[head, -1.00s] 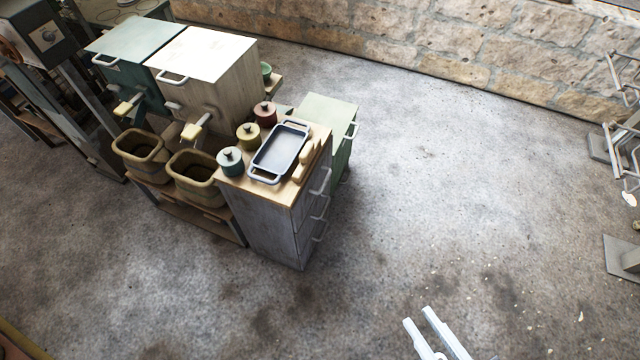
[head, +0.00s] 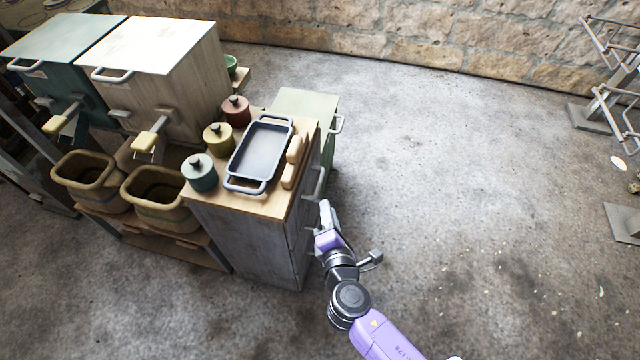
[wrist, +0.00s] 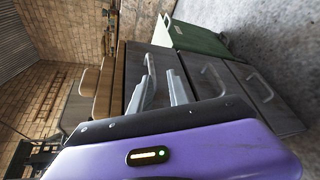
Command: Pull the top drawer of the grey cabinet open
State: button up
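The grey cabinet (head: 248,238) stands in the middle of the head view, with a wooden top and drawers facing right. Its top drawer handle (head: 318,184) is a pale bar, and the top drawer looks closed. My gripper (head: 325,208) is at the drawer front, close to the lower end of that handle. In the wrist view the view is turned sideways; the two pale fingers (wrist: 162,72) are apart, in front of the top drawer front (wrist: 133,72). The fingers partly hide the top handle there, and contact with it cannot be told. Lower drawer handles (wrist: 262,86) show clear of the fingers.
Baskets (head: 160,198) are at the left. The floor (head: 440,170) to the right is clear.

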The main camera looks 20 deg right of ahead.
aim_at(320, 181)
jog(key=shift+n+h, duration=0.3)
jog(key=shift+h, duration=0.2)
jog(key=x, duration=0.3)
jog(key=r+b+x, duration=0.1)
jog(key=x, duration=0.3)
jog(key=a+x, duration=0.1)
jog(key=x, duration=0.2)
jog(key=shift+w+a+r+b, duration=0.15)
jog(key=shift+w+b, duration=0.2)
jog(key=shift+w, duration=0.2)
jog(key=shift+c, duration=0.4)
grip_shut()
jog(key=shift+t, duration=0.3)
